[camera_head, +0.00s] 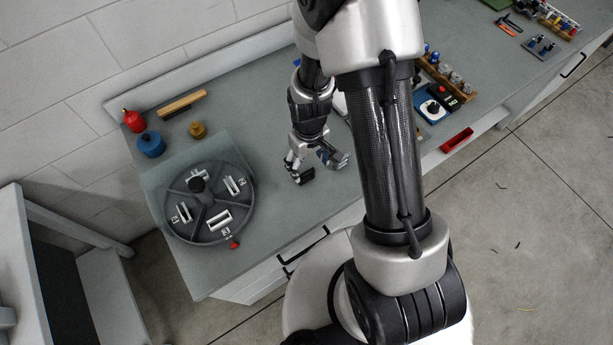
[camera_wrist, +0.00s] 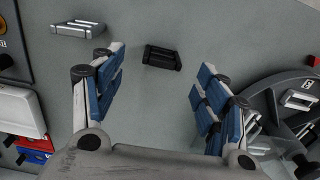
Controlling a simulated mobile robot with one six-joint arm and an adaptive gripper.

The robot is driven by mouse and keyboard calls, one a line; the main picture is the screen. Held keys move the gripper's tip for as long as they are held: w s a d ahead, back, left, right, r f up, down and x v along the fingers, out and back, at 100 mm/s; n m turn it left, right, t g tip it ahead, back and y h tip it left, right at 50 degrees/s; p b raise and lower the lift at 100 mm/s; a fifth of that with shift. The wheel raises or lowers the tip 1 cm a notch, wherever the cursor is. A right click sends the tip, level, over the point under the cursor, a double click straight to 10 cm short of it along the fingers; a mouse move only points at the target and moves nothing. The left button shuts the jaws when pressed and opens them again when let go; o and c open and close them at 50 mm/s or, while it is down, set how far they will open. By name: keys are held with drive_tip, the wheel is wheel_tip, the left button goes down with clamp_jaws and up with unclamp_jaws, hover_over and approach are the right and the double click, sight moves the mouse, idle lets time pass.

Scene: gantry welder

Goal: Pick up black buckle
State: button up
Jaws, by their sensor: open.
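The black buckle (camera_wrist: 162,58) lies on the grey bench top in the wrist view, a small dark bar-shaped piece with a slot. My gripper (camera_wrist: 163,68) is open, its blue-padded fingers spread to the left and right of the buckle's position in the picture. The buckle appears a little beyond the fingertips, and nothing is held. In the head view, my gripper (camera_head: 319,168) hangs low over the bench, right of the round tray. A dark piece shows by its left finger there, but I cannot tell buckle from fingertip.
A round divided tray (camera_head: 248,217) with silver buckles stands left of my gripper. A silver buckle (camera_wrist: 78,29) lies beyond the left finger in the wrist view. Red (camera_head: 133,120) and blue (camera_head: 151,144) containers stand at the back left. The bench around the black buckle is clear.

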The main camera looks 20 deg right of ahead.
sight(307, 172)
drive_tip(key=shift+w+a+f+b, duration=0.15)
drive_tip(key=shift+f+b, duration=0.2)
drive_tip(key=shift+f, duration=1.15)
drive_tip(key=shift+s+a+f+b, duration=0.1)
drive_tip(key=shift+f+b, duration=0.2)
drive_tip(key=shift+f, duration=1.2)
drive_tip(key=shift+c, duration=0.3)
drive_tip(key=c, duration=0.9)
